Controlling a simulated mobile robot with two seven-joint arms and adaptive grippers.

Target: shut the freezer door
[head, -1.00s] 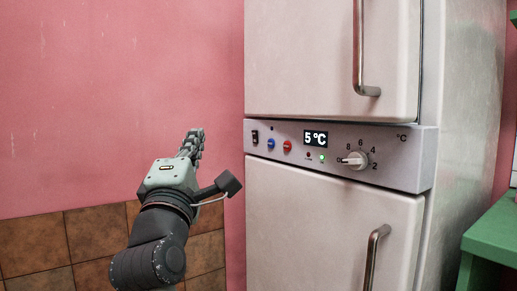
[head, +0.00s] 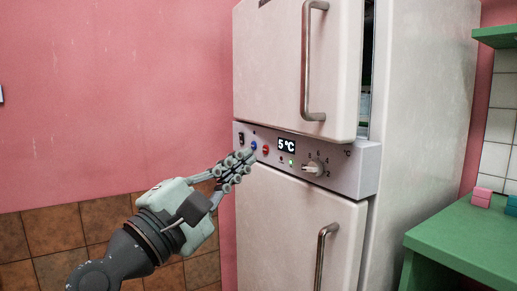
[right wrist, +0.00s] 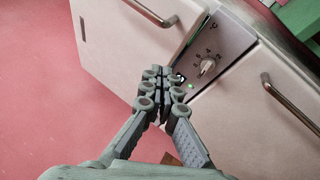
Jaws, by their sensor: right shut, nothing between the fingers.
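A white fridge-freezer has an upper door (head: 300,65) and a lower door (head: 295,225). The upper door stands ajar; a gap at its right edge shows the inside. It carries a vertical metal handle (head: 308,60), also seen in the right wrist view (right wrist: 150,12). The lower door looks shut and has its own handle (head: 322,255). Which door is the freezer's is not labelled. My right gripper (head: 242,165) is shut and empty, its fingertips in front of the control panel's left end, below the upper door; contact cannot be told. My left gripper is not in view.
The control panel (head: 345,172) between the doors has buttons, a knob (head: 314,168) and a 5 °C display. A pink wall (head: 110,90) is behind at left.

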